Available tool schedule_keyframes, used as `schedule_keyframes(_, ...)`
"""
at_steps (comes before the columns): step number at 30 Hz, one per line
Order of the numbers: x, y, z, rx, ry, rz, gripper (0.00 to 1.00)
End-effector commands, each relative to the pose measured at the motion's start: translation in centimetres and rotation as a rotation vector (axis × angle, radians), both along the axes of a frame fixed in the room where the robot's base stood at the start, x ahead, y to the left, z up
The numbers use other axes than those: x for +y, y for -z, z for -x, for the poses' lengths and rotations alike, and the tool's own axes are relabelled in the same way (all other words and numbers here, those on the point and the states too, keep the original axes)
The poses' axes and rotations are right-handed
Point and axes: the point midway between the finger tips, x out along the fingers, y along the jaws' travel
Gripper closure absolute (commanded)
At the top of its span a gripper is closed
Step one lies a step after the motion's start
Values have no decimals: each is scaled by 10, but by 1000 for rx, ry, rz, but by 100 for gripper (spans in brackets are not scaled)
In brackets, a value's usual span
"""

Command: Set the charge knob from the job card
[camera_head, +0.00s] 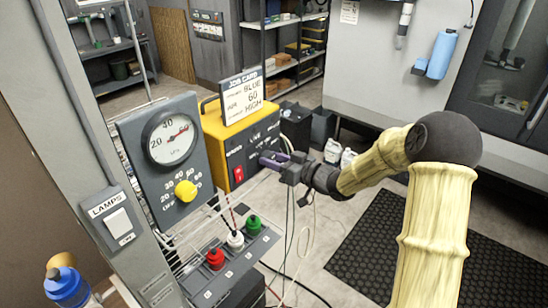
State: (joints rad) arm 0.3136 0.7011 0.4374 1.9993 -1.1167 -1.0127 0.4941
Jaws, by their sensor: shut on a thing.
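The job card (243,97) stands on top of the yellow unit (213,120). My gripper (270,158) is at the dark front face of the yellow unit, to the right of the red switch (238,174). Its jaws are shut on the charge knob there. The fingers hide the knob, so its pointer setting cannot be seen. White lettering shows on the panel above the fingers, too small to read surely.
A gauge panel (137,143) with a yellow knob (185,191) stands at left; its needle points near 60. A LAMPS switch (119,222) is on the post. Cables hang below my gripper.

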Motion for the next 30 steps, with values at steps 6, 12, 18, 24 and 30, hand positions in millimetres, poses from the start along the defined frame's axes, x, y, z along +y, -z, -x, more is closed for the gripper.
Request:
schedule_keyframes(6,-1,2,0,13,0,-5,86)
schedule_keyframes(12,-1,2,0,13,1,-5,86)
schedule_keyframes(18,0,2,0,11,0,-5,41)
schedule_keyframes(24,0,1,0,9,1,-5,41)
schedule_keyframes(30,-11,2,6,7,1,-3,41)
